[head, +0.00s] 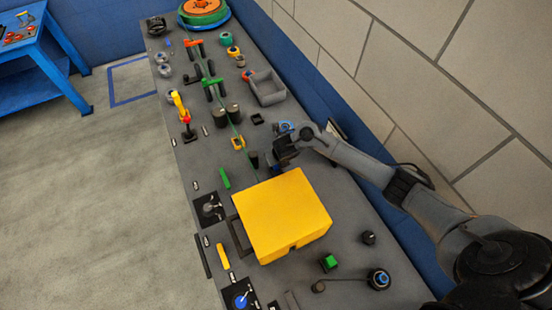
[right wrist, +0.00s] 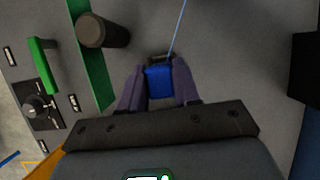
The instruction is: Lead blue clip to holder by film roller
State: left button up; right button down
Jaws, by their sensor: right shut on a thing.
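The blue clip (right wrist: 159,82) is between the fingers of my right gripper (right wrist: 158,88) in the right wrist view. A thin pale blue line runs up from it and out of the picture. In the head view my right gripper (head: 273,161) is low over the panel, behind the yellow box; the clip cannot be made out there. A dark roller (head: 253,159) stands just left of it, beside the green strip. This roller also shows in the right wrist view (right wrist: 103,31), up and left of the clip, apart from it. I cannot tell which part is the holder. My left gripper is not in view.
The large yellow box (head: 282,214) stands close in front of the right gripper. Two dark rollers (head: 227,114), a yellow clip (head: 238,143) and a grey tray (head: 267,88) are farther back. A green handle (right wrist: 44,63) lies left of the green strip (right wrist: 91,62).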

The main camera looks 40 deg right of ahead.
jog(key=shift+f, duration=0.25)
dwell(0.4)
jog(key=shift+f+b, duration=0.1)
jog(key=shift+b, duration=0.2)
jog(key=shift+f+b, duration=0.5)
jog(key=shift+f, duration=0.1)
jog(key=shift+f, duration=0.2)
jog(key=shift+f+b, duration=0.65)
jog(key=shift+b, duration=0.1)
jog(key=c, duration=0.7)
grip_release()
jog(key=shift+c, duration=0.2)
